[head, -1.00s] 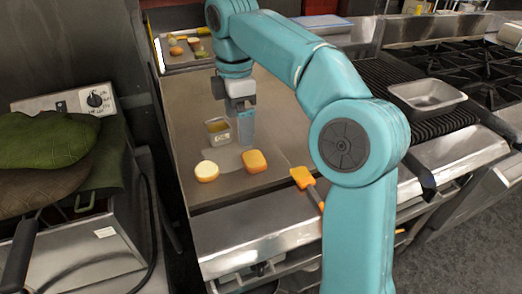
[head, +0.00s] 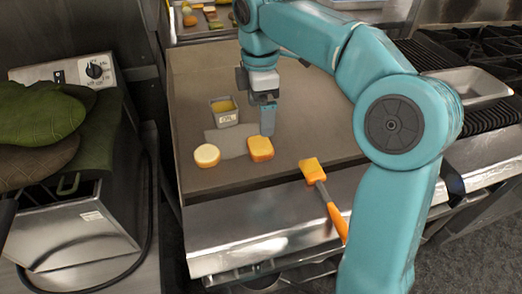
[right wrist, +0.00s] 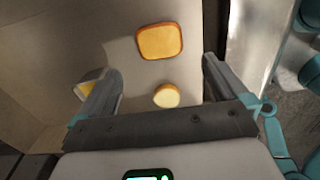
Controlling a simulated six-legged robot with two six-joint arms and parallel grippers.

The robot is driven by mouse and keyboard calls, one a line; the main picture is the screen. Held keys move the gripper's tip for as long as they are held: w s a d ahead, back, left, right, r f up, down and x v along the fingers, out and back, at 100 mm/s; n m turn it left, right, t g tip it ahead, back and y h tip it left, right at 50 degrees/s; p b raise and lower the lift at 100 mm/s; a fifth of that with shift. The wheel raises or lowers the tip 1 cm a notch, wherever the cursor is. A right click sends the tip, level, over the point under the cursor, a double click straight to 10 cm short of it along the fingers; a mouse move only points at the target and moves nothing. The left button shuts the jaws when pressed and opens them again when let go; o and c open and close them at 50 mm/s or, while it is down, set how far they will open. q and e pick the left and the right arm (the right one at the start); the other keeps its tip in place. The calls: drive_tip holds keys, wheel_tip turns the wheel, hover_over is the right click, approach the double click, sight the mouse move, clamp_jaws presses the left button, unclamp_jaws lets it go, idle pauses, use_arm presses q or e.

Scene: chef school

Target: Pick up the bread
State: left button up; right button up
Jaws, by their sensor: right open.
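A square, golden-brown piece of bread (head: 260,148) lies flat on the griddle (head: 310,125) in the head view. A smaller round, pale-topped piece with an orange edge (head: 207,155) lies to its left, apart from it. My right gripper (head: 267,130) is above the griddle, just behind the square bread. In the right wrist view, the open fingers (right wrist: 164,55) have the square bread (right wrist: 160,41) ahead between their tips and the round piece (right wrist: 166,96) lower between them. Nothing is held. My left gripper is not in view.
A small metal container with yellow contents (head: 224,112) stands behind the two pieces, near the gripper. An orange-handled brush (head: 325,195) lies at the front edge. A metal pan (head: 470,88) is on the right-hand grill. A food tray (head: 205,20) is at the back.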

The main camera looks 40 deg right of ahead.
sight(260, 145)
wheel_tip(260, 145, down, 4)
drive_tip(key=shift+s+d+r+b, duration=0.1)
drive_tip(key=shift+b, duration=0.3)
drive_tip(key=shift+f, duration=0.55)
wheel_tip(260, 145, down, 5)
drive_tip(key=shift+f+b, duration=0.1)
drive_tip(key=shift+b, duration=0.9)
drive_tip(key=c, duration=0.8)
